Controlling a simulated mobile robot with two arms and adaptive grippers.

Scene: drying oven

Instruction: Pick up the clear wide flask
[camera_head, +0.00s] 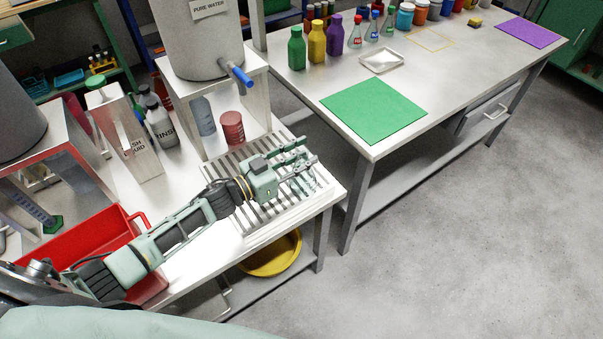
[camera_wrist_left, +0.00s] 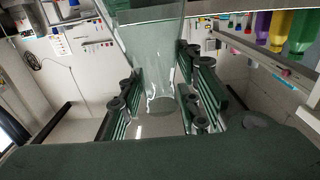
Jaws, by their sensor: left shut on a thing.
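The clear wide flask (camera_wrist_left: 150,50) is see-through and stands out in the left wrist view, between the two fingers. Its narrower end lies between the finger pads and its wider part reaches toward the top of the picture. My left gripper (camera_head: 302,153) is shut on it over the slatted drying rack (camera_head: 240,217). In the head view the flask (camera_head: 306,184) is a faint clear shape just below the fingers, over the rack's right end. I cannot tell whether its base touches the slats. My right gripper is not in view.
A red tub (camera_head: 85,240) lies under my left arm. The right table holds a green mat (camera_head: 373,110), a white tray (camera_head: 381,60) and several bottles. A gap separates the tables.

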